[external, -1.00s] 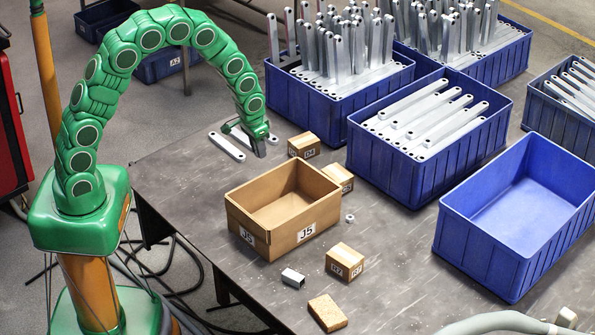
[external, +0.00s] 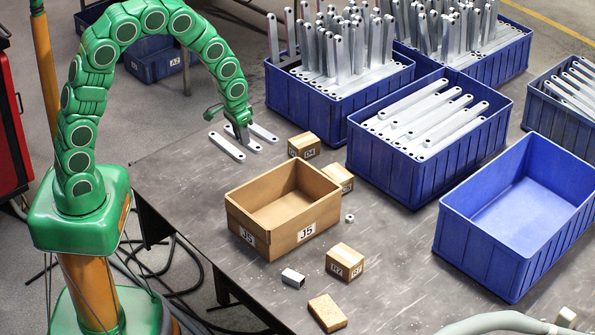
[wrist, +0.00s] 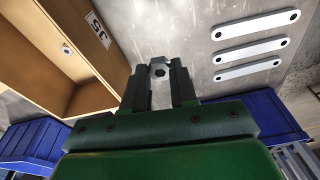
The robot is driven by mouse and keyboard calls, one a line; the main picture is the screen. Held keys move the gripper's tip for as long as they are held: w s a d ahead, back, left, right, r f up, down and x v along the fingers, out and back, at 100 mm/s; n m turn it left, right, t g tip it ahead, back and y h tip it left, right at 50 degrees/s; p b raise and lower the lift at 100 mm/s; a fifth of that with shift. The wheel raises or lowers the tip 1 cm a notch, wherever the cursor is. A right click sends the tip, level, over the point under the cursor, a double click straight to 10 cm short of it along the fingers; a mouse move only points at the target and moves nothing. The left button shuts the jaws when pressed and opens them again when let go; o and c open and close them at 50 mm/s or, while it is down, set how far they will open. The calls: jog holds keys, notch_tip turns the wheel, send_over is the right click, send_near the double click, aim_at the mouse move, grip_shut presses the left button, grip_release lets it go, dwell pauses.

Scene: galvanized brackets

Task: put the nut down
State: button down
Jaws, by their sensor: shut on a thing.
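My gripper (external: 238,138) is over the group of three flat brackets near the table's far left edge. In the wrist view, my gripper (wrist: 160,70) is shut on a small grey metal nut (wrist: 160,62), held between the two dark fingertips. The held nut cannot be made out in the external view. Another small nut (external: 349,218) lies on the table right of the cardboard box. I cannot tell whether the held nut touches anything.
Three brackets, including the left one (external: 226,146), lie side by side below my gripper. An open cardboard box (external: 268,238) marked J5 stands nearer. Small cartons (external: 304,145) and blue bins (external: 420,165) stand to the right. Bare table (external: 185,180) lies left of the box.

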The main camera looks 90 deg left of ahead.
jog(key=m+h, duration=0.2)
jog(key=m, duration=1)
send_over(284, 216)
jog(key=shift+s+f, duration=0.2)
jog(key=shift+f, duration=8.05)
jog(key=c, duration=0.9)
grip_release()
jog(key=shift+f, duration=0.1)
